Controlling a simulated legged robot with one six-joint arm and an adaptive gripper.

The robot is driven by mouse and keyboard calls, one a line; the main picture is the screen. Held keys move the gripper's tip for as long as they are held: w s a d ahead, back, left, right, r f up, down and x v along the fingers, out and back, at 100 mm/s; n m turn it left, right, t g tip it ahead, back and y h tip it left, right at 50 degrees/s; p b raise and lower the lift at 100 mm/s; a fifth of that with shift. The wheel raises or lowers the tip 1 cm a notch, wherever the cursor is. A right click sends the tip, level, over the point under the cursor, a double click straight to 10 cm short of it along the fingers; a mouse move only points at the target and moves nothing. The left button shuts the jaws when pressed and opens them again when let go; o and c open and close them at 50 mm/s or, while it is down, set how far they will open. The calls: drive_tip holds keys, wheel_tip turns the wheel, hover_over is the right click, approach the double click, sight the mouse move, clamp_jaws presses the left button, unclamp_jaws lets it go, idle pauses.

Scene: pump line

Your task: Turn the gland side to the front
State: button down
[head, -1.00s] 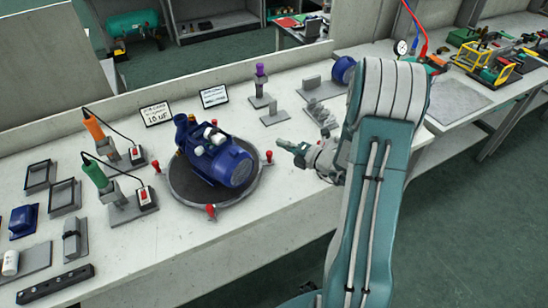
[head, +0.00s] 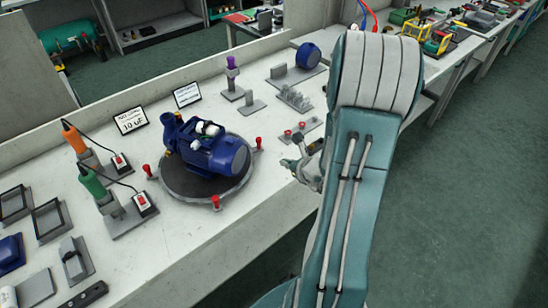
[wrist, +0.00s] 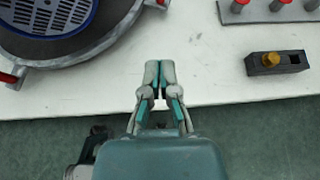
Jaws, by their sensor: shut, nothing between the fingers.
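The blue pump (head: 210,150) with white fittings on top sits on a round dark turntable (head: 180,188). Its finned motor end faces right and front; I cannot make out the gland. Red-knobbed handles stand on the turntable's edge: front (head: 216,203), left (head: 147,170) and right (head: 258,143). In the wrist view, the blue motor grille (wrist: 45,12) and turntable rim (wrist: 95,48) show at the upper left, with a red handle (wrist: 160,3) at the top edge. My gripper (head: 287,163) is shut and empty, right of the turntable and apart from it.
Orange (head: 74,138) and green (head: 91,180) tools stand on the left. Two sign cards (head: 130,120) are behind. A plate with red-topped pegs (head: 300,131) and a small dark block with a brass knob (wrist: 276,62) lie right of the turntable. Bench in front is clear.

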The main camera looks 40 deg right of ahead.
approach(261, 148)
drive_tip(key=f, duration=0.1)
drive_tip(key=w+f, duration=0.2)
drive_tip(key=shift+a+f, duration=0.1)
drive_tip(key=shift+f, duration=0.2)
drive_tip(key=w, duration=0.3)
drive_tip(key=shift+w+a, duration=0.15)
drive_tip(key=shift+w, duration=0.45)
drive_tip(key=shift+d, duration=0.25)
drive_tip(key=shift+w, duration=0.15)
